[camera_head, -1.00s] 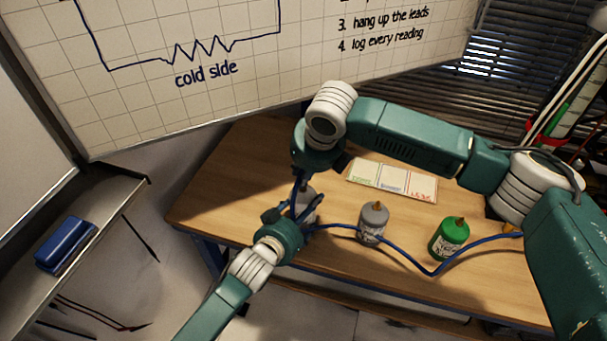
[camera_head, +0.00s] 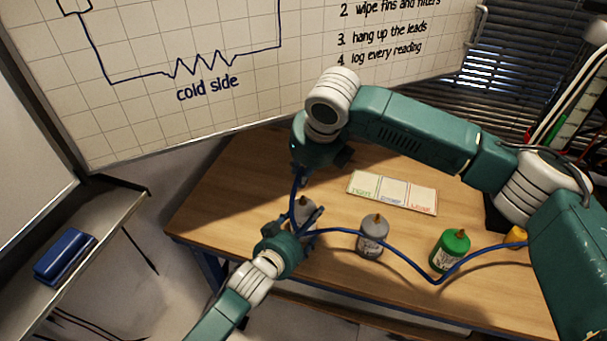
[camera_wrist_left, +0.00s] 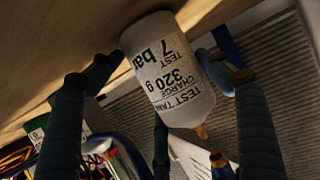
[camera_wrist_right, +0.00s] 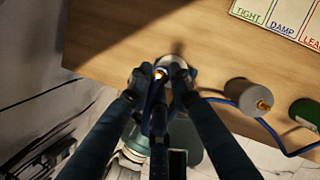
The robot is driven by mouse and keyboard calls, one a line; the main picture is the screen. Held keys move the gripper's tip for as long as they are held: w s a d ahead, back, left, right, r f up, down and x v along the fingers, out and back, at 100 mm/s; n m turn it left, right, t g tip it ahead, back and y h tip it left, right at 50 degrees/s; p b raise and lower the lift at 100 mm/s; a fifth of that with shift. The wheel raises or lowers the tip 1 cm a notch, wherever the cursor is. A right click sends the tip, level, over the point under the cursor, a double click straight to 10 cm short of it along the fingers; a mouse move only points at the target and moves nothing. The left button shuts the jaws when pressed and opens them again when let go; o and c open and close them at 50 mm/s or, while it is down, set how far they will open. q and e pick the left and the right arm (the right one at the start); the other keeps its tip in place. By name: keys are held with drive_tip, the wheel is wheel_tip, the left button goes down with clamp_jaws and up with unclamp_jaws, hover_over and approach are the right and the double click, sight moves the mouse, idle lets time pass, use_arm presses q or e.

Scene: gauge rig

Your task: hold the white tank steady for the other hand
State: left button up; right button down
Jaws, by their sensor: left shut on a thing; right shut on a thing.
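The white tank (camera_head: 303,207) stands at the left front of the wooden bench. My left gripper (camera_head: 302,222) is shut around it. The left wrist view shows the tank (camera_wrist_left: 168,70) between both fingers, with "TEST TANK" lettering and a brass valve tip (camera_wrist_left: 202,131). My right gripper (camera_head: 301,182) is above the tank, shut on the blue hose (camera_head: 293,195). In the right wrist view, the hose's brass end (camera_wrist_right: 160,73) sits between the fingertips, beside the tank.
A grey tank (camera_head: 373,235), a green tank (camera_head: 449,252) and a yellow item (camera_head: 515,237) stand to the right. The hose runs across in front of them. A card marked TIGHT, DAMP, LEAK (camera_head: 392,192) lies behind. A whiteboard (camera_head: 250,50) stands behind the bench.

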use_arm(q)
drive_tip(key=shift+f, duration=0.2)
drive_tip(key=o, duration=1.5)
drive_tip(key=shift+r, duration=0.15)
drive_tip(key=v, duration=1.2)
drive_tip(key=shift+r, duration=0.1)
use_arm(e)
wheel_tip(320, 180, up, 8)
drive_tip(key=p, duration=0.8)
use_arm(q)
wheel_tip(320, 180, up, 7)
use_arm(e)
drive_tip(key=shift+f, duration=0.1)
